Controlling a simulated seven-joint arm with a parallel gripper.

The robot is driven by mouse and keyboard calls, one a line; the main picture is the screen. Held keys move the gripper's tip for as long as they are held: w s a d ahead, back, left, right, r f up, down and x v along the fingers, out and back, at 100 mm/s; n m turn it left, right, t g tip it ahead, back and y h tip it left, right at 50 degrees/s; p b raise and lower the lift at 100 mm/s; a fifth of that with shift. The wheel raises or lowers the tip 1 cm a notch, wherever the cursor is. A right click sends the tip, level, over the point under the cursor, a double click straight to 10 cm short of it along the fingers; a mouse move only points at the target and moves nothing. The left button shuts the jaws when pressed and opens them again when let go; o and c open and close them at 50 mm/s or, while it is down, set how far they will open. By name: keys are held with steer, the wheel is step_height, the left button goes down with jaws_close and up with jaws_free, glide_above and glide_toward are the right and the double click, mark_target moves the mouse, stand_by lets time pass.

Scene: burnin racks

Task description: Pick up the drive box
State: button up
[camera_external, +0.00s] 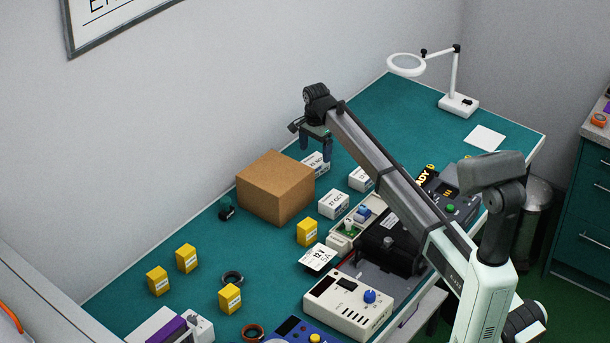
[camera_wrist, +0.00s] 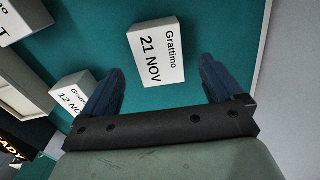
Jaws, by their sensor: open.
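Small white boxes printed "Grattimo" and a date stand on the teal bench; none is marked as a drive box. The "21 NOV" box (camera_wrist: 158,54) shows between and just beyond the fingertips of my gripper (camera_wrist: 160,70) in the wrist view, with teal bench at both sides. In the external view my gripper (camera_external: 315,153) is open, pointing down over a white box (camera_external: 317,168) behind the cardboard box. Its label is partly hidden. The "12 NOV" box (camera_wrist: 73,90) is left of the fingers, partly hidden by one.
A brown cardboard box (camera_external: 276,188) stands close to my gripper. A "17 OCT" box (camera_external: 333,204) and another white box (camera_external: 360,179) are nearer the black equipment (camera_external: 388,244). Several yellow boxes (camera_external: 186,258) stand front left. The wall (camera_external: 230,100) runs behind; the far bench is mostly clear.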

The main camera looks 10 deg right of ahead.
mark_target(315, 160)
steer(key=shift+s+f, duration=0.1)
steer(key=shift+f, duration=2.8)
steer(key=c, duration=1.1)
